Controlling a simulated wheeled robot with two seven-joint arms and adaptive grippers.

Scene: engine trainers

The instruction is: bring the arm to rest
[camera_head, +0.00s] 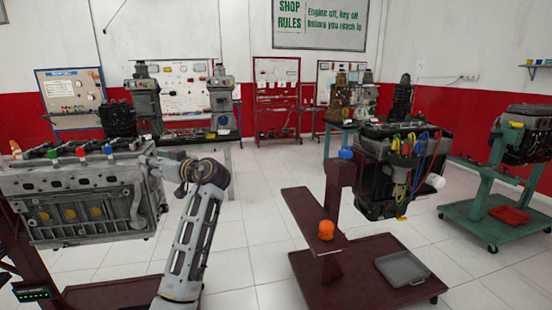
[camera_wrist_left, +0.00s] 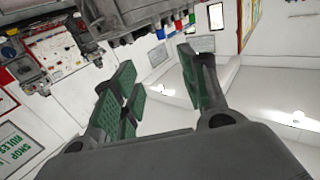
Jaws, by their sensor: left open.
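My left arm (camera_head: 192,240) rises from the bottom of the head view and bends at a dark joint beside the right end of the grey engine block (camera_head: 85,200). In the left wrist view my left gripper (camera_wrist_left: 157,75) is open, its green-padded fingers apart with nothing between them. The engine with its coloured caps shows beyond the fingertips, at the top of the wrist view. In the head view the fingers are hard to make out beside the engine. My right gripper is in neither view.
A green stand (camera_head: 490,215) is at the right. Open tiled floor (camera_head: 255,225) lies between the engines.

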